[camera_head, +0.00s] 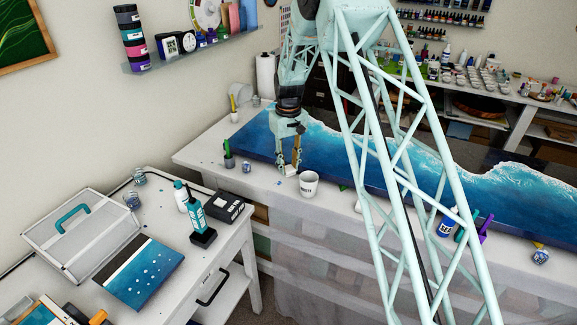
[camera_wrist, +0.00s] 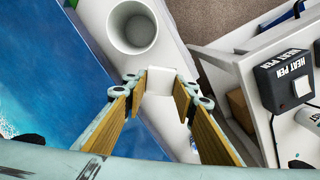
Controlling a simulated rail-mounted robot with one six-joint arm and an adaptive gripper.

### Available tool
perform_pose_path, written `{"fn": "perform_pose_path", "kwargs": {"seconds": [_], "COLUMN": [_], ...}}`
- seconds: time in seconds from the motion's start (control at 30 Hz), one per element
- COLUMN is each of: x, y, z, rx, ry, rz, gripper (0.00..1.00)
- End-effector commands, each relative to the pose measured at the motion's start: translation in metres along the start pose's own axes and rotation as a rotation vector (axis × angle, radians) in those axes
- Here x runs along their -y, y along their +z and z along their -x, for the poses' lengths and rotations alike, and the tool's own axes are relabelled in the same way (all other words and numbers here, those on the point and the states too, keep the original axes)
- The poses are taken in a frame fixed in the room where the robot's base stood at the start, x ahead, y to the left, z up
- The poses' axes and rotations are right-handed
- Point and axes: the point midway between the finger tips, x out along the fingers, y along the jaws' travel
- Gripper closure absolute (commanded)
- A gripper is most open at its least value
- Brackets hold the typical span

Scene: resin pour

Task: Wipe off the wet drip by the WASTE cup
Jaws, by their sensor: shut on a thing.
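The white cup (camera_head: 309,185) stands upright near the front edge of the table; its dark print is too small to read. Its open rim shows at the top of the wrist view (camera_wrist: 132,27). My gripper (camera_head: 289,168) points down just left of the cup, low over the tabletop. In the wrist view my gripper (camera_wrist: 161,88) is shut on a small white pad (camera_wrist: 161,80) between its fingertips, apart from the cup. A small blue spot (camera_head: 279,184) shows on the white surface left of the cup. The wrist view shows no clear drip; the pad may hide it.
The blue ocean resin panel (camera_head: 325,150) lies right behind the gripper. A dark pot with a green-handled tool (camera_head: 229,160) stands to the left. The side table holds a black heat pen box (camera_head: 226,206) and bottles. A gap separates the tables.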

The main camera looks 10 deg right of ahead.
Motion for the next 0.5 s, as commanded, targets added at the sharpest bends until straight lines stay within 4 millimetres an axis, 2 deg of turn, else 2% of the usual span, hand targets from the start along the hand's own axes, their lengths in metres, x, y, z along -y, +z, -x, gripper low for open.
{"fn": "perform_pose_path", "kwargs": {"seconds": [0.27,0.5], "x": [0.000,0.000], "y": [0.000,0.000], "z": [-0.009,-0.024], "rx": [0.000,0.001], "ry": [0.000,0.000], "rz": [0.000,0.000], "gripper": [0.83,0.83]}}
